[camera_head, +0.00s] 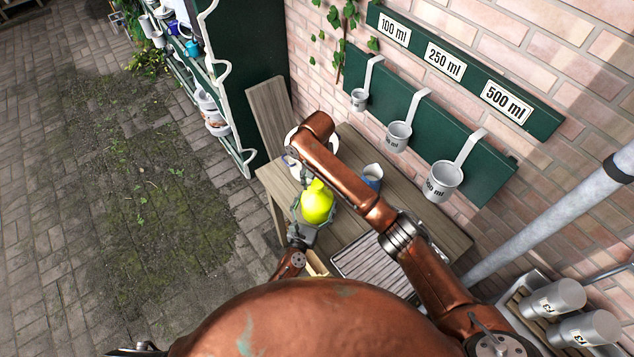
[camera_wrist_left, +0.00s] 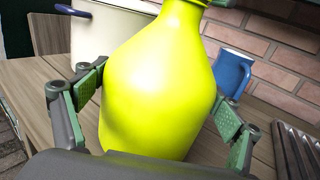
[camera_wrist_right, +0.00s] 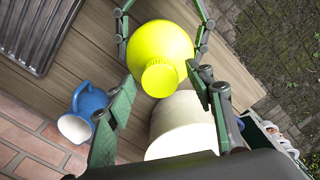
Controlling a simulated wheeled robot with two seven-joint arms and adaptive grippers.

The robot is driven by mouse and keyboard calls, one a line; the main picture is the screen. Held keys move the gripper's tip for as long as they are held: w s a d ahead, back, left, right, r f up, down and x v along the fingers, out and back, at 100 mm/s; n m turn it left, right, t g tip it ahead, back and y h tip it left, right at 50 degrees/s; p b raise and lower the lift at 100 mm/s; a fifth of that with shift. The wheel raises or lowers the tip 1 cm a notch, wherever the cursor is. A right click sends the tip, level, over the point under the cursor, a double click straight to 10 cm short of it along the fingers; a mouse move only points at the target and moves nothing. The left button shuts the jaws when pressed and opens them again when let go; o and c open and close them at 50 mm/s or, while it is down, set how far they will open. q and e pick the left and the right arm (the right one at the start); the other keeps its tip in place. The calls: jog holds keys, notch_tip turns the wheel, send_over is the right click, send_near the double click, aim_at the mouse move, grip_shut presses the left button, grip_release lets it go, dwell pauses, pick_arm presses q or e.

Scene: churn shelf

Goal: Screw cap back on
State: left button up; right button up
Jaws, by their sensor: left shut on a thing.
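A yellow-green bottle (camera_head: 317,205) stands upright at the wooden table. My left gripper (camera_wrist_left: 160,110) is shut around its body, one finger on each side. In the right wrist view the bottle (camera_wrist_right: 158,38) is seen from above with a ribbed yellow cap (camera_wrist_right: 160,77) at its neck; I cannot tell how tight the cap sits. My right gripper (camera_wrist_right: 163,80) is open, with its fingers apart on either side of the cap and no clear contact. The head view mostly hides the right gripper behind its arm. The left wrist view cuts off the bottle's top.
A blue jug (camera_head: 373,176) stands near the brick wall. A slatted metal tray (camera_head: 380,262) lies at the table's near right. Measuring cups (camera_head: 398,136) hang on the green wall board.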

notch_tip(320, 180, up, 12)
dwell(0.7)
pick_arm(q)
jog(key=o, duration=2.3)
jog(key=shift+c, duration=0.2)
jog(key=v, duration=1.2)
